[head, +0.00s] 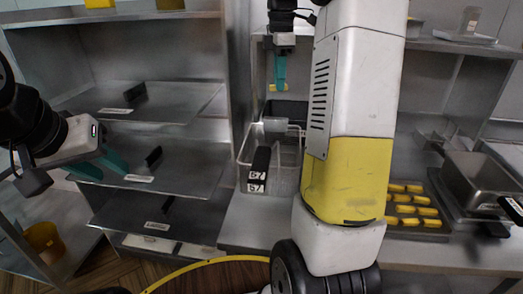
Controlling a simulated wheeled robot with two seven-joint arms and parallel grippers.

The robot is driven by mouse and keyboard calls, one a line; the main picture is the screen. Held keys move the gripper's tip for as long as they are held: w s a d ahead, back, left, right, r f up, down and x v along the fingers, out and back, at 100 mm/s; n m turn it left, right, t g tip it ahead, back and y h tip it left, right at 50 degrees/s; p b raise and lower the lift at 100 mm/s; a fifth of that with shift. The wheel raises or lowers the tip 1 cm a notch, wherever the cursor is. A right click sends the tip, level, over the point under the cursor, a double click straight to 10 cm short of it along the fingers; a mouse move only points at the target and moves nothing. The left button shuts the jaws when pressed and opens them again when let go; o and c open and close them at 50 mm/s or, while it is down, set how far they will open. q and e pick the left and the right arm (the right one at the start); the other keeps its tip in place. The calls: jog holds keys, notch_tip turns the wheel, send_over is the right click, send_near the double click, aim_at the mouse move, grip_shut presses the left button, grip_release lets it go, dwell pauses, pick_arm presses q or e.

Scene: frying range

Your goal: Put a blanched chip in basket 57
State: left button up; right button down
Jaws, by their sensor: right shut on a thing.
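Basket 57, a wire basket (285,181) with a black handle tag (257,170) marked 57, stands on the counter in the middle of the head view, partly hidden by my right arm. My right gripper (278,82) points down behind and above the basket, shut on a yellow chip (279,87) at its fingertips. More yellow blanched chips (407,198) lie in rows on a dark tray (440,229) at the right. My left gripper (102,171) is open and empty in front of the left shelves.
Steel shelves (185,160) with black dividers fill the left. A metal pan (478,175) stands right of the chip tray. An orange bin (42,237) is at lower left. My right arm covers much of the middle.

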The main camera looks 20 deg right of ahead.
jog(key=shift+f, duration=2.15)
jog(key=c, duration=1.3)
grip_release()
jog(key=shift+c, duration=0.2)
notch_tip(320, 180, up, 8)
jog(key=shift+f, duration=0.1)
